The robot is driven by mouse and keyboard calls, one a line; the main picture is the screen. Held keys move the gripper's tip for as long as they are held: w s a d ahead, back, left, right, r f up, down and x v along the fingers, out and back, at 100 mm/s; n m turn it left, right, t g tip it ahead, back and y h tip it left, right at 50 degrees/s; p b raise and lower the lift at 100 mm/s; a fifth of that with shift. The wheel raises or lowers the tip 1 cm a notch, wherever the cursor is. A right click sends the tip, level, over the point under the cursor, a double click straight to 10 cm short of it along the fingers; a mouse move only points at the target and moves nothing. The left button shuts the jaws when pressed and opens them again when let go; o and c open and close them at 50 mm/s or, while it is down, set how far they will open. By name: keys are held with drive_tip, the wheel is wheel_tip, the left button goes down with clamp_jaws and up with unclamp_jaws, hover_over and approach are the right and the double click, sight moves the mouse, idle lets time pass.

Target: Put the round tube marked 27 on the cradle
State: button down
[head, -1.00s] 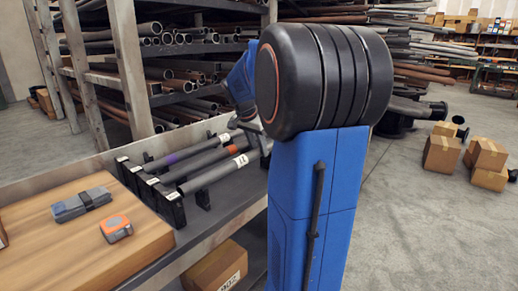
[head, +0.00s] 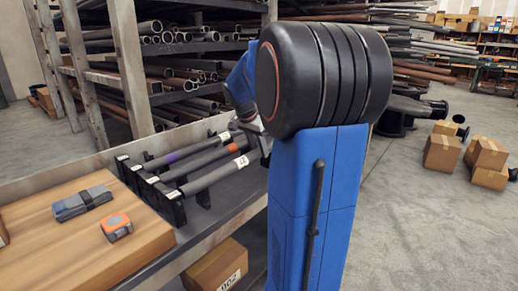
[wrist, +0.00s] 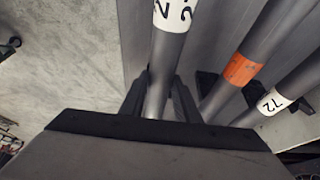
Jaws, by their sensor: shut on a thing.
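My gripper (wrist: 159,95) is shut on a grey round tube (wrist: 166,60) in the wrist view. Its white label is cut by the top edge, so I cannot read the number fully. In the head view this looks like the nearest tube (head: 213,178), with a white label near its right end. Beside it lie an orange-banded tube (wrist: 240,72) and a tube labelled 72 (wrist: 290,93). Black supports (head: 174,205) with white tags carry the tubes' left ends; I cannot tell whether these are the cradle. My gripper in the head view is mostly hidden behind my arm.
A wooden board (head: 120,252) at the left bears a grey pouch (head: 83,203) and an orange tape measure (head: 116,227). A pipe rack (head: 125,70) stands behind the bench. A cardboard box (head: 217,270) sits below. Boxes (head: 487,155) stand on the floor at right.

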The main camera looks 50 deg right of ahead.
drive_tip(key=shift+f, duration=0.1)
drive_tip(key=c, duration=1.3)
unclamp_jaws()
drive_tip(key=shift+o, duration=0.2)
drive_tip(key=v, duration=1.7)
drive_tip(key=shift+r, duration=0.25)
drive_tip(key=s+a+f+n+t+y, duration=0.2)
drive_tip(key=s+a+f+n, duration=0.6)
drive_tip(key=s+a+f, duration=0.2)
drive_tip(key=s+a+f+n+t+y, duration=0.2)
drive_tip(key=s+a+f+n, duration=0.7)
drive_tip(key=a+f, duration=0.4)
drive_tip(key=s+a, duration=0.1)
drive_tip(key=a, duration=0.4)
drive_tip(key=shift+s+a+f+y, duration=0.25)
drive_tip(key=shift+s+f+y, duration=0.05)
drive_tip(key=shift+f, duration=0.1)
